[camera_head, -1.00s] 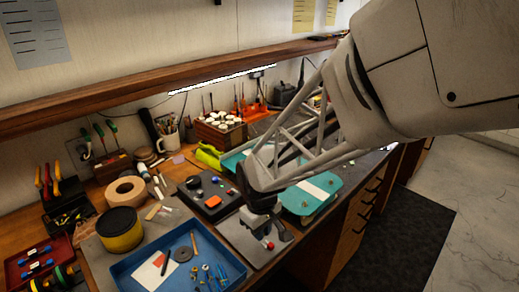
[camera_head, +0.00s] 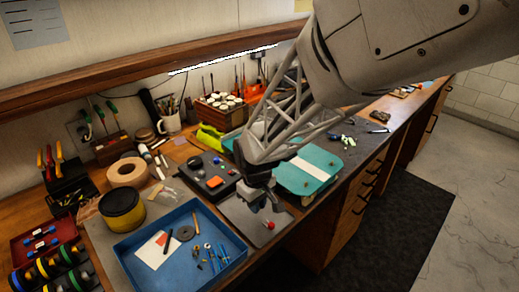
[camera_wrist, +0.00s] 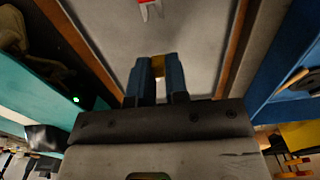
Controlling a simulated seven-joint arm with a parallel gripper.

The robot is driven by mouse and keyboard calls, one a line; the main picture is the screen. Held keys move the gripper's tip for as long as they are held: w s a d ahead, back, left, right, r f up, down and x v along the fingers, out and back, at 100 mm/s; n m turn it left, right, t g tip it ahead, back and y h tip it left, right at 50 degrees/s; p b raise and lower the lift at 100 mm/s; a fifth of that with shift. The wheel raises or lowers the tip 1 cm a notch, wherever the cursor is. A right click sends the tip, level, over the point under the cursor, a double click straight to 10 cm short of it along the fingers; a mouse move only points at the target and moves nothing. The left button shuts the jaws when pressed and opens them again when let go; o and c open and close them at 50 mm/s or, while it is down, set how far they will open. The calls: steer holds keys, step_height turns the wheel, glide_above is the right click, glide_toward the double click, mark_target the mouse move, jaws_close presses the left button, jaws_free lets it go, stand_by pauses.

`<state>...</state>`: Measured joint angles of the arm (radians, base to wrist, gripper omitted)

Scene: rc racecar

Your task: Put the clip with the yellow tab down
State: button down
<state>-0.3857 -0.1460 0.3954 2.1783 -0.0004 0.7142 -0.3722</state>
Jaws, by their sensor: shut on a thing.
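My gripper (camera_wrist: 159,88) shows blue fingers in the wrist view, shut on the clip with the yellow tab. Only the yellow tab (camera_wrist: 157,66) shows clearly, between the fingertips; the rest of the clip is hidden. In the head view my gripper (camera_head: 264,204) is over the grey tray (camera_head: 239,224) at the bench's front edge, and the clip cannot be made out. I cannot tell whether the clip touches the tray. A red-tipped piece (camera_head: 269,224) is on the tray, ahead of the fingers in the wrist view (camera_wrist: 150,8).
A blue tray (camera_head: 133,260) with small parts stands left of the grey tray. A black box with an orange block (camera_head: 215,182) is behind it. A teal case (camera_head: 309,170) lies to the right. Part of the grey tray's surface is bare.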

steer(key=shift+f, duration=1.1)
steer(key=shift+f, duration=0.1)
steer(key=c, duration=1.1)
jaws_free()
step_height(320, 180, up, 12)
steer(key=shift+r, duration=0.15)
steer(key=s+d+r+m+t, duration=0.1)
steer(key=s+d+r+m, duration=0.1)
steer(key=s+d, duration=0.4)
steer(key=s+d+r+m, duration=0.3)
steer(key=s+d+m, duration=0.1)
steer(key=s+d, duration=0.3)
steer(key=s+d+r+m+t, duration=0.1)
steer(key=s+d+r+m, duration=0.1)
steer(key=s+d, duration=0.4)
steer(key=shift+s+d+r+m+t, duration=0.15)
steer(key=shift+d+r+m+t, duration=0.2)
steer(key=shift+d+r, duration=0.3)
